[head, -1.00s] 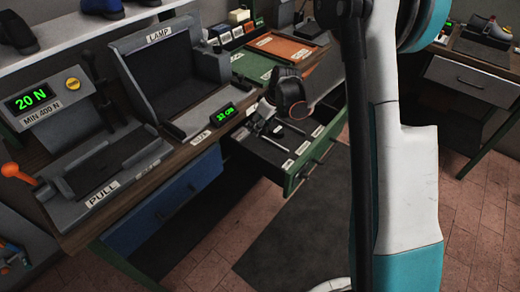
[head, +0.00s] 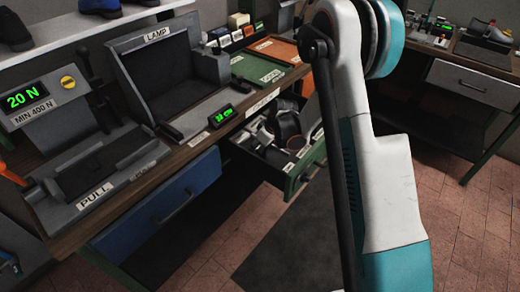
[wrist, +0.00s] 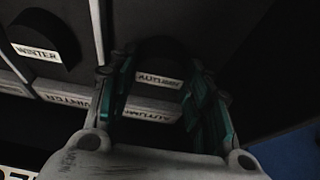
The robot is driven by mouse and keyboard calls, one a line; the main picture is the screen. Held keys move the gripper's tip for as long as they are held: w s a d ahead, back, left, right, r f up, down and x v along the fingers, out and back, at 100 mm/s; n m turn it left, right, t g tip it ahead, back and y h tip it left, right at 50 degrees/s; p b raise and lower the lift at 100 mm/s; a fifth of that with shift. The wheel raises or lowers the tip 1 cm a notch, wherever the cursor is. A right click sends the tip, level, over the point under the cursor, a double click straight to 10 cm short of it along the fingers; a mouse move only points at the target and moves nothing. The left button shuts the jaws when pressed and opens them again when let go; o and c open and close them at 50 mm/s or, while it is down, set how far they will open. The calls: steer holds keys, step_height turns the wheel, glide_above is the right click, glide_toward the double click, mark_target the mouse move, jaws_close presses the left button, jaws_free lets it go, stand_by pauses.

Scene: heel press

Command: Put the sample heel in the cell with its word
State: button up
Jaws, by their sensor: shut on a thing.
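The sample heel (wrist: 160,52) is dark and hard to make out in the wrist view, with a white label that reads AUTUMN. My gripper (wrist: 165,85) is shut on it, with a teal finger on each side. Just below in the picture is a drawer-edge label (wrist: 152,113) that also appears to read AUTUMN. A dark heel labelled WINTER (wrist: 42,32) stands in the cell to the left, behind a WINTER edge label (wrist: 66,99). In the head view my gripper (head: 283,135) is down at the open green drawer (head: 291,186); the held heel cannot be made out there.
A divider (wrist: 98,30) separates the two cells. The bench holds a PULL press (head: 100,170) reading 20 N, a LAMP box (head: 170,85), a small green display (head: 222,115) and green and orange trays (head: 258,68). A closed blue drawer (head: 160,205) is left of the open one.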

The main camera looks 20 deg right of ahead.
steer(key=shift+f, duration=0.1)
steer(key=o, duration=1.2)
